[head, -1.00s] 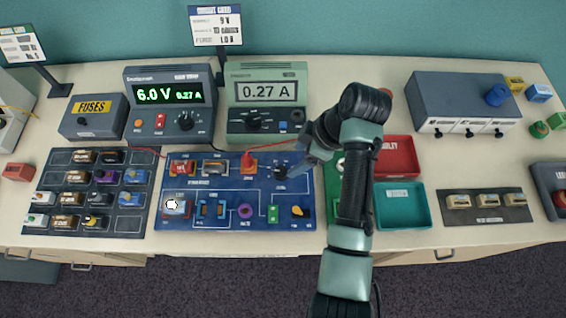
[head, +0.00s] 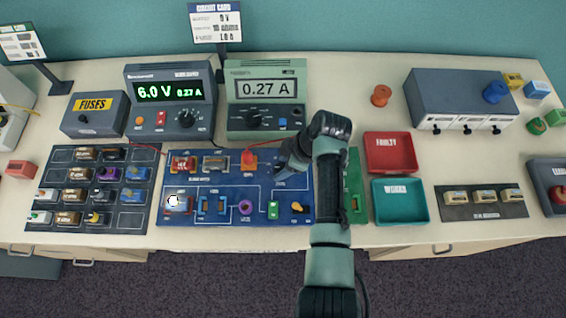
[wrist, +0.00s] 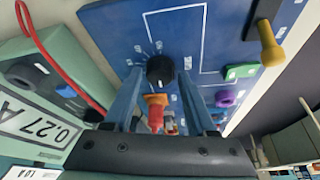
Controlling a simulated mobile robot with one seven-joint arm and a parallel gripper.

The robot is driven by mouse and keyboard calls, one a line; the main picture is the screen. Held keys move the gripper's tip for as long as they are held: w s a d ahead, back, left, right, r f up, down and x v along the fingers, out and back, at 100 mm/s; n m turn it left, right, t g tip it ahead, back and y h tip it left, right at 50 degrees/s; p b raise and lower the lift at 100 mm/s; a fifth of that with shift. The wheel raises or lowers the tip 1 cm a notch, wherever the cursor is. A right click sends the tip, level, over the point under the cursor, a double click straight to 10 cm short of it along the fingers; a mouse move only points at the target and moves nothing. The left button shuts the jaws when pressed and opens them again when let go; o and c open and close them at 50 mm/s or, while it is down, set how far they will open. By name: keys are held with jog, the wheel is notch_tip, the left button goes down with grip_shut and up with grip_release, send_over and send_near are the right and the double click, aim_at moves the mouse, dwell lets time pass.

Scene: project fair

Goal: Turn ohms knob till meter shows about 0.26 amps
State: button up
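The dark ohms knob (wrist: 160,70) sits on the blue circuit board (head: 235,188) and shows clearly in the wrist view. In the head view my gripper covers it. My gripper (wrist: 161,74) has one finger on each side of the knob, with a narrow gap showing on both sides. It also shows in the head view (head: 281,172) at the board's upper right. The green meter (head: 266,88) behind the board reads 0.27 A. The power supply (head: 170,93) reads 6.0 V and 0.27 A. A lamp (head: 174,201) on the board glows white.
A red tray (head: 391,151) and a teal tray (head: 399,203) lie right of my arm. A dark board of parts (head: 93,190) lies left of the blue board. Red leads run near the meter. The table's front edge is close to the blue board.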

grip_shut()
jog(key=shift+m, duration=0.3)
jog(key=shift+o, duration=1.6)
grip_release()
jog(key=shift+d+r, duration=0.1)
jog(key=shift+r, duration=0.05)
jog(key=b+v, duration=0.1)
jog(key=v, duration=1.1)
jog(key=shift+s+r, duration=0.2)
jog(key=shift+r, duration=0.15)
